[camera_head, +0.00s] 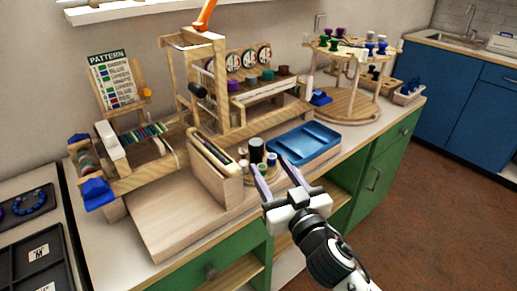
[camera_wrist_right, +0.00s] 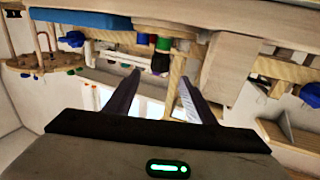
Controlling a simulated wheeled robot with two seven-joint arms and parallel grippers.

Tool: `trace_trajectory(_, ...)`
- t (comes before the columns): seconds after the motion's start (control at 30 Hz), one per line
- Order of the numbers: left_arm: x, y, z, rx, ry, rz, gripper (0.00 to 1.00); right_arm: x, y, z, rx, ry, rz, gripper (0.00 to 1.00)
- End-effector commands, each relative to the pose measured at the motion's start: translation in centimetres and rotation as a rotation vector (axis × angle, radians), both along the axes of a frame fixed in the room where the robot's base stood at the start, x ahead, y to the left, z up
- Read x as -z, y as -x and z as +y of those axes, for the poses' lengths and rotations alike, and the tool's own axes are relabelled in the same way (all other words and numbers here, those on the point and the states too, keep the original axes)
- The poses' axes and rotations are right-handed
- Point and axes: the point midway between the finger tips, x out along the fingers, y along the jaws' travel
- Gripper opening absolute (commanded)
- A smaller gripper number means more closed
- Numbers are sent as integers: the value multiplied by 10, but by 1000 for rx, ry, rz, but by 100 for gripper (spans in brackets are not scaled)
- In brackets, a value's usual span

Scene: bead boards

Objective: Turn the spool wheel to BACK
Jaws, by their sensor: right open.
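A small round wooden base (camera_head: 246,180) carries several spools and a dark upright cylinder (camera_head: 256,150). It may be the spool wheel; no BACK mark can be read. In the right wrist view the scene appears upside down, with the dark cylinder (camera_wrist_right: 160,63) between the finger lines and green and purple spools beside it. My right gripper (camera_head: 269,163) is open and empty, its fingers pointing at the near right side of this group. Whether it touches anything I cannot tell. A taller round wooden stand (camera_head: 350,102) with spools on top stands farther back right. My left gripper is not in view.
A blue tray (camera_head: 304,143) lies just right of the spool group. A pattern board (camera_head: 112,78) stands back left. The bench front edge is near.

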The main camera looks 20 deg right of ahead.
Motion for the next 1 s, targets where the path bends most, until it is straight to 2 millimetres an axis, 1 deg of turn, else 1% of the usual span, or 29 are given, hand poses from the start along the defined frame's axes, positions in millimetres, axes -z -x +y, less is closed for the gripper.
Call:
trace_trajectory(0.03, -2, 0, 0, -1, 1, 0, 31, -2, -10, 0, 0, 3, -1, 50)
trace_trajectory(0.2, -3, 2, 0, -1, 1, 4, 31, -2, -42, 1, 0, 4, 0, 50)
trace_trajectory(0.3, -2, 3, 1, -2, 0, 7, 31, -1, -59, 1, 1, 3, 0, 50)
trace_trajectory(0.4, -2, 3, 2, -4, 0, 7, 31, 0, -72, 2, 0, 2, 2, 50)
trace_trajectory(0.5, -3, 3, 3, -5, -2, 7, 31, 1, -81, 3, 0, 2, 3, 50)
trace_trajectory(0.6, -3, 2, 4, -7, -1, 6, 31, 1, -85, 3, 0, 1, 3, 50)
trace_trajectory(0.87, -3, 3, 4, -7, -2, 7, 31, 1, -86, 3, 0, 0, 4, 50)
trace_trajectory(1.0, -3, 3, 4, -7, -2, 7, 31, 1, -86, 3, 0, 0, 4, 26)
